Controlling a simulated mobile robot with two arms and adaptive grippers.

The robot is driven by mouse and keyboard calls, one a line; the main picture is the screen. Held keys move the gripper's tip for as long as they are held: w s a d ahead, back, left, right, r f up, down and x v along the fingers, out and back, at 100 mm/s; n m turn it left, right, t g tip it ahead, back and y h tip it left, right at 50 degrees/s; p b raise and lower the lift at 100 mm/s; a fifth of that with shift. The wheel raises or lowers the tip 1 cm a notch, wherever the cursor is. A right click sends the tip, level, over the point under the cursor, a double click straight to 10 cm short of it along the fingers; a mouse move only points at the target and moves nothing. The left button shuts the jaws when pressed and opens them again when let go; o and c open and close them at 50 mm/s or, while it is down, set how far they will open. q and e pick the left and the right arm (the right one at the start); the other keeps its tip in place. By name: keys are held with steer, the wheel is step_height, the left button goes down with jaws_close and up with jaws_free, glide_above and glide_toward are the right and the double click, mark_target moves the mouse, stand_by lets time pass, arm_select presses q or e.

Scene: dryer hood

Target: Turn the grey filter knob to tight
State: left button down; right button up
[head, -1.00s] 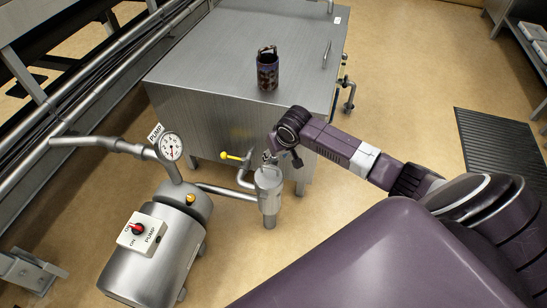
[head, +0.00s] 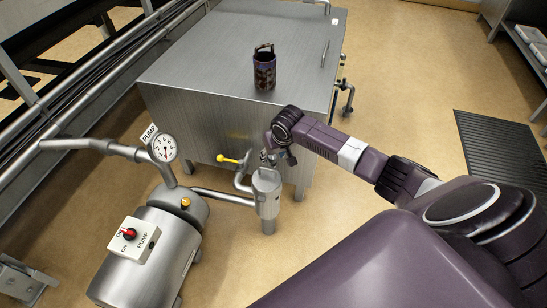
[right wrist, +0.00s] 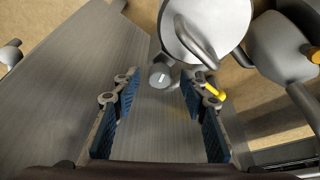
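The filter (head: 267,200) is a small upright steel canister between the pump and the steel tank. The right wrist view shows its round pale lid (right wrist: 215,20) with a curved bar across it. The grey filter knob (right wrist: 160,76), round with a short white mark, sits beside the canister. My right gripper (right wrist: 161,88) is open, with blue-padded fingers on either side of the knob's line. The knob appears just beyond the fingertips, and I see no contact. In the head view the right gripper (head: 268,157) hangs above the filter's far side and the knob is not clear. My left gripper is not in view.
A yellow-handled valve (head: 228,158) is close left of the gripper. The pump (head: 150,255) with a red switch and a gauge (head: 163,148) stands at left. The steel tank (head: 190,65) carries a dark patterned canister (head: 264,72).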

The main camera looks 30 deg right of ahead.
steer(key=shift+c, duration=0.7)
jaws_close()
